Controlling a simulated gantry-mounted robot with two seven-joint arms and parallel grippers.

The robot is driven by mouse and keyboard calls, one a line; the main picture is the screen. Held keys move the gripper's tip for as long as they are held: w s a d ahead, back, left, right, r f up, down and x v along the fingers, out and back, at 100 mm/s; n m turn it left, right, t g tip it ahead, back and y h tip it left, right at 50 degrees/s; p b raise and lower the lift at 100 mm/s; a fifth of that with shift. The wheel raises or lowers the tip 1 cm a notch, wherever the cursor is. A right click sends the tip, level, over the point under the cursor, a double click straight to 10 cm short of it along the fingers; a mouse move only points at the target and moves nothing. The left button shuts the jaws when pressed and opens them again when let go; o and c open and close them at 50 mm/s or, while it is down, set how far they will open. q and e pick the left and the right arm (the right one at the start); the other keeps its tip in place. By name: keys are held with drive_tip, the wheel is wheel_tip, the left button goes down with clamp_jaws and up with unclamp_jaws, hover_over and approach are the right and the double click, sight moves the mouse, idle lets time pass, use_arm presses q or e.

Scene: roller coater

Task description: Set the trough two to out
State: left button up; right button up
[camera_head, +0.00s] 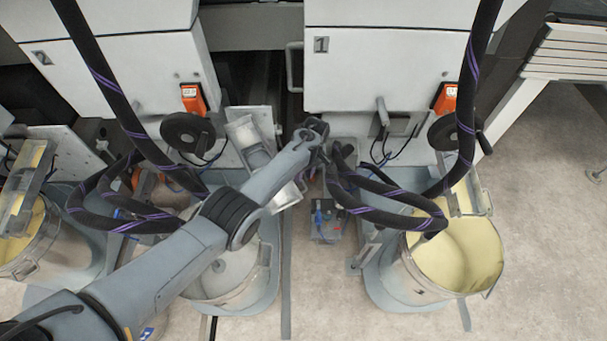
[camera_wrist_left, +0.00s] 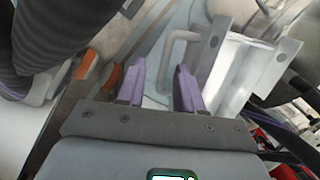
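A pale metal trough (camera_head: 250,142) of unit two shows behind my left forearm, above a pail (camera_head: 232,270); the arm hides part of it. My left gripper (camera_head: 313,131) is at the far end of the arm, to the right of the trough, and its fingers are hard to make out there. In the left wrist view, the two purple fingers (camera_wrist_left: 160,88) are apart. A bent grey bar handle (camera_wrist_left: 183,38) is just beyond their tips, beside a pale metal channel (camera_wrist_left: 237,72). I cannot tell if a finger touches it. My right gripper is not in view.
A pail (camera_head: 455,250) with yellow contents stands under unit one at right, and another (camera_head: 25,240) at far left. Black hoses (camera_head: 385,215) loop near the left gripper. A small box (camera_head: 324,225) stands between the pails. Floor is clear at right.

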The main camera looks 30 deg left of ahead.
use_arm(q)
wheel_tip(320, 180, up, 10)
drive_tip(key=w+p, duration=0.2)
drive_tip(key=p, duration=0.2)
drive_tip(key=shift+d, duration=0.45)
drive_tip(key=shift+s+f, duration=0.1)
